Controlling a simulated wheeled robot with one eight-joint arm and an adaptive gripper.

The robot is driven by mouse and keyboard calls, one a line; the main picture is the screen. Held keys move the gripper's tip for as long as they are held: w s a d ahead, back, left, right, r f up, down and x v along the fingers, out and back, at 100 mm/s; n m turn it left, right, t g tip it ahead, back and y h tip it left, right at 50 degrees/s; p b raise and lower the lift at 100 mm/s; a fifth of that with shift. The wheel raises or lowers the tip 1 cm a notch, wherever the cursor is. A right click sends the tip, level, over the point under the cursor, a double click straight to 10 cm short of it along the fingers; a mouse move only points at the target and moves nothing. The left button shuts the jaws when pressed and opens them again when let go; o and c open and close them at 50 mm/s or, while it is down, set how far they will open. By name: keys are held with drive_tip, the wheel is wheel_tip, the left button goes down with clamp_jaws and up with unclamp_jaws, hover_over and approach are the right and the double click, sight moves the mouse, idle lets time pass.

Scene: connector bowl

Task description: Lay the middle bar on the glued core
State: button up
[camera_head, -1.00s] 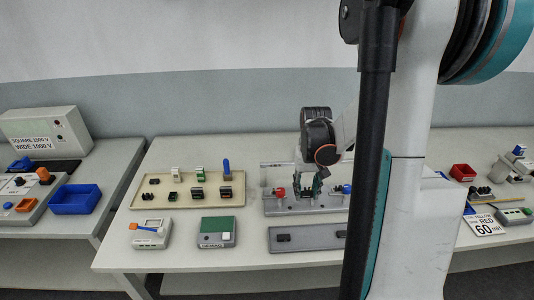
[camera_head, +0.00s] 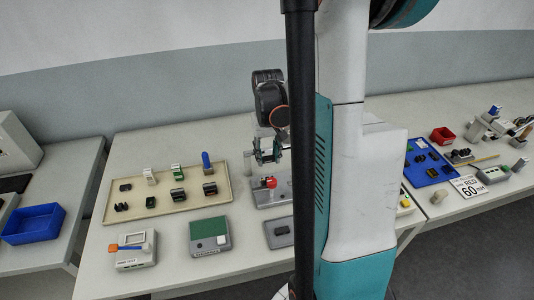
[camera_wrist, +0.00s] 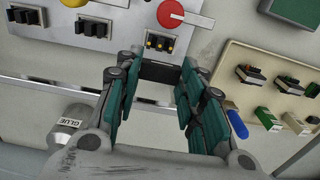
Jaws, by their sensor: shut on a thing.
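My gripper (camera_wrist: 158,73) is shut on a short black bar (camera_wrist: 160,72), which lies crosswise between the green fingertips. In the head view my gripper (camera_head: 266,152) hangs above the grey fixture (camera_head: 262,199), near its red knob (camera_head: 270,183). In the wrist view, a small dark core (camera_wrist: 160,44) with several orange-yellow spots on top sits in the fixture beside the red knob (camera_wrist: 171,13). The bar appears just below this core in the picture and apart from it; the height gap is hard to judge. My arm hides the fixture's right part in the head view.
A glue bottle (camera_wrist: 70,126) stands near the fixture. A beige tray (camera_head: 225,193) with several connector parts lies left of it. A tester with an orange lever (camera_head: 136,250) and a green-topped box (camera_head: 209,235) stand in front. A blue bin (camera_head: 33,224) is far left.

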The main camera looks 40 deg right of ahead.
drive_tip(key=shift+f, duration=0.15)
drive_tip(key=shift+f+b, duration=3.55)
drive_tip(key=shift+f, duration=0.65)
drive_tip(key=o, duration=1.1)
drive_tip(key=shift+o, duration=0.2)
